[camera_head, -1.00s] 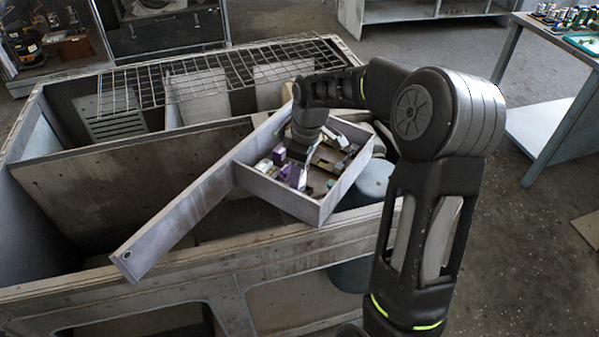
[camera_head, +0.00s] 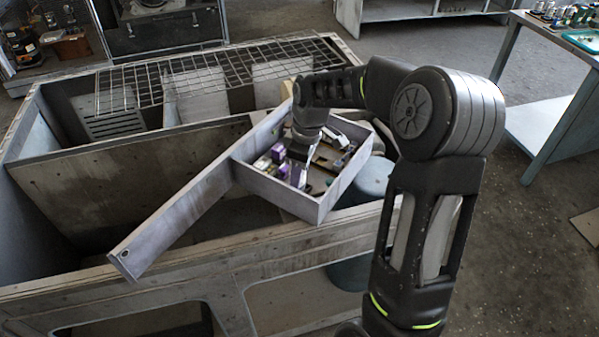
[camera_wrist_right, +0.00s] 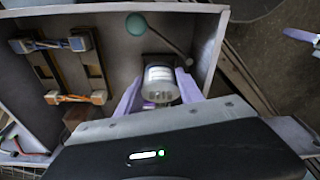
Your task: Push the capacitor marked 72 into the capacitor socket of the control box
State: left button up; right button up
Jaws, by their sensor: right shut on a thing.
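The control box (camera_head: 282,205) is an open grey tray-like box on the large housing, with purple, white and dark parts inside. My right gripper (camera_head: 300,165) reaches down into it from above. In the right wrist view, the purple fingers of my right gripper (camera_wrist_right: 158,88) are shut on a silver-white cylindrical capacitor (camera_wrist_right: 160,74). It bears a printed label that I cannot read clearly. The capacitor is inside the box outline; its far end is hidden, so I cannot tell whether it touches a socket. The socket is not discernible. My left gripper is out of view.
Blocks with coloured wires (camera_wrist_right: 75,97) lie to the left in the box. The box walls stand close around the gripper. A wire grid (camera_head: 215,75) covers the housing's back. A table (camera_head: 565,35) stands right.

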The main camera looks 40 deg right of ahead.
jog(key=shift+f+b, duration=0.75)
jog(key=shift+f, duration=0.25)
dwell(0.5)
jog(key=o, duration=1.2)
jog(key=shift+r, duration=0.25)
jog(key=r, duration=0.7)
jog(key=shift+s+d+r+b, duration=0.2)
jog(key=shift+s+d+b, duration=0.1)
jog(key=shift+s, duration=0.05)
